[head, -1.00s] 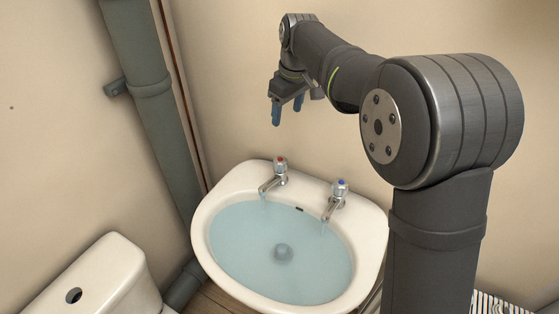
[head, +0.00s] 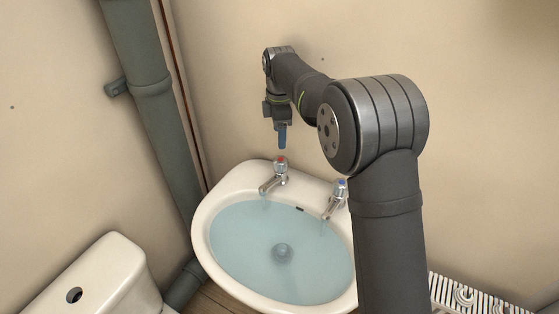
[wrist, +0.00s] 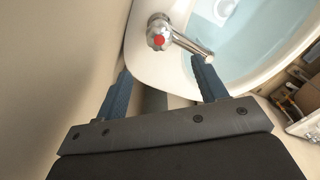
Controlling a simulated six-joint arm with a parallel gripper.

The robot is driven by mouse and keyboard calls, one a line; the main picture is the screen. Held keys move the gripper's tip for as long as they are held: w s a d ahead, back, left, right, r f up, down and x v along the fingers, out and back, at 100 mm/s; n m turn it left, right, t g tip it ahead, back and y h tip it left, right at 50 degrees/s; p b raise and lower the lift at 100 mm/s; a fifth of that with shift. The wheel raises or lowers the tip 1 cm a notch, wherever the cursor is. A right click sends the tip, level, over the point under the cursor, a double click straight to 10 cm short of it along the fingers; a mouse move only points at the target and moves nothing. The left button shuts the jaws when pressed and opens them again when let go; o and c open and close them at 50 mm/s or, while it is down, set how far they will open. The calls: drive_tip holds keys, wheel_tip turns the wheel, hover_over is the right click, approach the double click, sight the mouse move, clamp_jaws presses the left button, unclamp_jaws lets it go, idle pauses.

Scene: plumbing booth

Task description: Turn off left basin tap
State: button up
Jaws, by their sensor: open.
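The left basin tap (head: 277,175) has a chrome body and a clear handle with a red top. It stands on the back left rim of the white basin (head: 226,188), and a thin stream runs from its spout. In the wrist view the red-topped tap (wrist: 160,38) lies beyond my fingertips, between their lines, with its spout pointing right. My gripper (head: 282,140) points down just above the tap's handle in the head view. In the wrist view my gripper (wrist: 160,78) is open and empty, with blue fingers spread apart. I see no contact with the tap.
The right tap (head: 336,198), blue-topped, stands close by on the same rim and also appears to run. The basin holds water (head: 250,235). A grey pipe (head: 155,100) is at left, a cistern (head: 110,275) lower left, a radiator (head: 465,297) lower right. The wall is close behind.

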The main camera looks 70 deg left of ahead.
sight(279, 160)
wheel_tip(279, 160, down, 12)
drive_tip(key=shift+r, duration=0.2)
drive_tip(key=shift+c, duration=0.5)
drive_tip(key=c, duration=0.9)
